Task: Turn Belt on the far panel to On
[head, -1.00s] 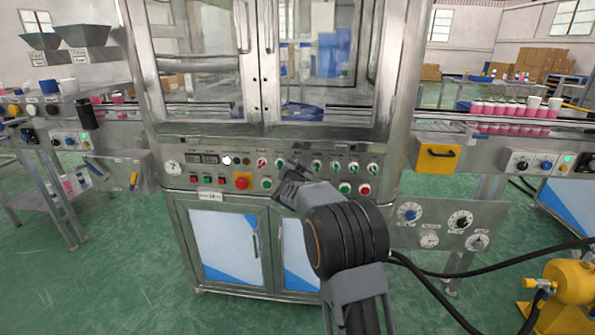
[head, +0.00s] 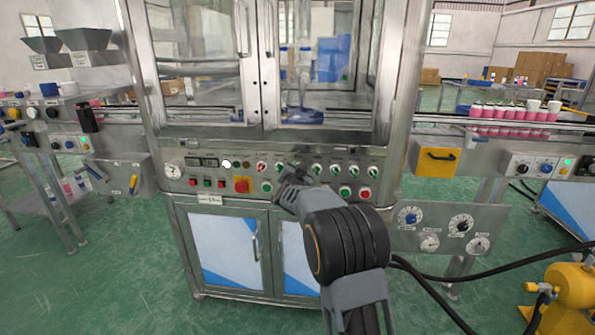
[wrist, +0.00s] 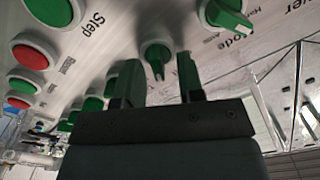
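The machine's control panel (head: 215,182) carries knobs, buttons and small displays below the glass cabinet. My gripper (head: 290,172) is at the middle of this panel in the head view and covers part of it. In the wrist view my gripper (wrist: 160,72) has its two dark fingers apart. A green knob (wrist: 155,53) shows between and just beyond the fingertips; I cannot tell whether they touch it. Its label is hidden or unreadable. A second green knob (wrist: 230,14) lies to the upper right, near the word "Mode". No "Belt" label is legible.
In the wrist view a green button (wrist: 50,10) by "Step" and a red button (wrist: 32,52) are at the left. In the head view a yellow-fronted box (head: 437,160) and a dial plate (head: 450,229) are right of the panel. Conveyor bottles (head: 510,112) stand beyond.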

